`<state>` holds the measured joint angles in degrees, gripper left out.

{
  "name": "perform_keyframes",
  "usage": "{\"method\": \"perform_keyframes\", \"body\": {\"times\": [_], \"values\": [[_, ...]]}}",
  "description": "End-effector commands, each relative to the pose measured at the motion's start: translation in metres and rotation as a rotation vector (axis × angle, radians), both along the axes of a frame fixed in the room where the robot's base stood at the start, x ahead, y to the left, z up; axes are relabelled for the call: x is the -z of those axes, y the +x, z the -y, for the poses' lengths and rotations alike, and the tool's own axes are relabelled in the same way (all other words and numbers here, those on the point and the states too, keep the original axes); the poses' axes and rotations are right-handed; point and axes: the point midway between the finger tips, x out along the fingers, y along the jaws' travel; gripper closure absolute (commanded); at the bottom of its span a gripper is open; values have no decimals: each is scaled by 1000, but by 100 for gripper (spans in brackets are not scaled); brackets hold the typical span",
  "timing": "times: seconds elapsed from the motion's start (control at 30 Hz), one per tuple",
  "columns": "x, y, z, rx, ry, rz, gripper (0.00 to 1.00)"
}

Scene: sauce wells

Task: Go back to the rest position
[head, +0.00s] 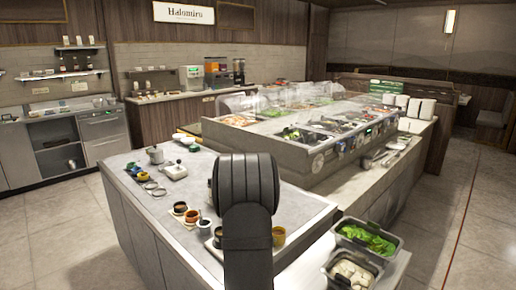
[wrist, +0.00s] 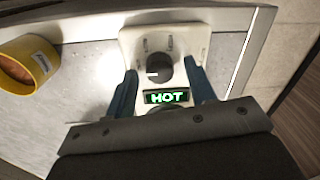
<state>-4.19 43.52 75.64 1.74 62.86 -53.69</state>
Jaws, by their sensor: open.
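In the wrist view my gripper (wrist: 160,68) is open, with one blue finger on each side of a white holder plate (wrist: 192,42). The plate has a round dark well (wrist: 158,68) and a black label with green letters HOT (wrist: 166,97). I see nothing held between the fingers; whether they touch the plate I cannot tell. A yellow cup (wrist: 28,65) with reddish-brown contents and a white label stands to the left. In the head view my black arm stands in front of the counter, and my gripper is hidden behind it.
The yellow cup (head: 278,237) shows right of my arm in the head view. Several small sauce cups (head: 192,216) stand left of it on the grey counter (head: 140,190). Tubs of greens (head: 366,238) and pale food (head: 352,272) sit at the front right. A glass-fronted food bar stands behind.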

Motion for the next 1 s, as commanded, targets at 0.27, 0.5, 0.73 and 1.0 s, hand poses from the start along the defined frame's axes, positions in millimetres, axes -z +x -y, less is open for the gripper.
{"method": "perform_keyframes", "body": {"times": [0.27, 0.5, 0.73, 1.0], "values": [[-2, 0, 0, 0, 0, 0, 50], [-32, 2, 1, 0, 0, 4, 50], [-78, 4, 2, 0, 1, 4, 50], [-132, 6, 3, 0, 0, 4, 50]]}}
